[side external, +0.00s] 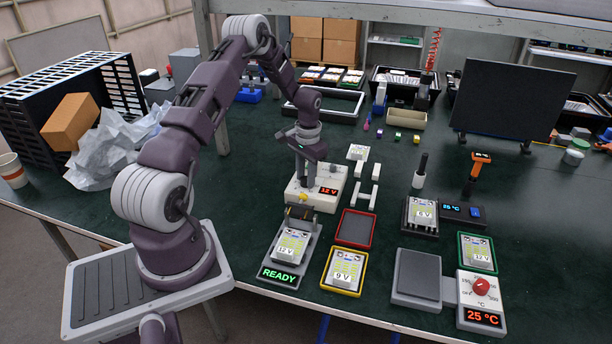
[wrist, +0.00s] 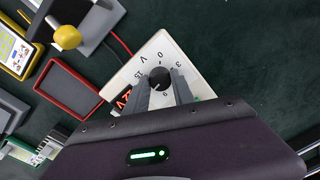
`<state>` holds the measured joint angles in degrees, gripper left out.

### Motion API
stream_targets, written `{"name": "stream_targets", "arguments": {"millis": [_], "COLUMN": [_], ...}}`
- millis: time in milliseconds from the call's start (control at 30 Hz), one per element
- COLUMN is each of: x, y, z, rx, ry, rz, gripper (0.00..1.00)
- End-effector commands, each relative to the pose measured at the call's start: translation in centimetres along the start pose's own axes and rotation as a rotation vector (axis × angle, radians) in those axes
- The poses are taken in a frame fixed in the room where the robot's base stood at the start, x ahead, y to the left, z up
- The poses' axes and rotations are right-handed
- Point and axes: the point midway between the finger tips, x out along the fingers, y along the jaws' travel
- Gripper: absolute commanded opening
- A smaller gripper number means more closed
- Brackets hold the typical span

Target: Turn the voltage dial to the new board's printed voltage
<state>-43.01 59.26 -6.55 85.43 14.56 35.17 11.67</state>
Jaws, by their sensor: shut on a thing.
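The voltage dial is a dark round knob (wrist: 158,77) on a white supply box (side external: 328,198), with a printed scale around it. The box's red display (side external: 329,191) appears to read 12 V. My gripper (wrist: 162,88) is shut on the knob, one finger on each side. In the side view my gripper (side external: 309,182) is down at the box and hides the knob. A board (side external: 290,248) marked 12 V lies in the grey fixture with a green READY sign (side external: 279,275). Which board is the new one is not clear.
A board marked 9 V (side external: 345,270) lies in a yellow tray, beside an empty red tray (side external: 355,229). Other boards lie on a black block (side external: 421,214) and in a green tray (side external: 477,253). White blocks (side external: 367,193) stand right of the supply box. A yellow-knobbed lever (wrist: 67,37) stands near the box.

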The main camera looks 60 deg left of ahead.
Motion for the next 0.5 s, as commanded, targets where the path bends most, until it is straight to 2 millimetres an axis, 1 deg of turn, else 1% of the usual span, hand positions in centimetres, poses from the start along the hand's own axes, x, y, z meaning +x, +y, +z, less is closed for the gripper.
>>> {"name": "stream_targets", "arguments": {"millis": [167, 200, 300, 500], "x": [-0.07, -0.07, -0.06, -0.03], "y": [0.01, 0.01, 0.01, 0.00], "z": [-0.01, -0.01, -0.01, 0.00], "rx": [-0.001, -0.001, -0.001, -0.001], "ry": [0.000, 0.000, 0.000, 0.000], "rz": [0.000, 0.000, 0.000, 0.000], "gripper": [0.00, 0.34, 0.51, 0.51]}}
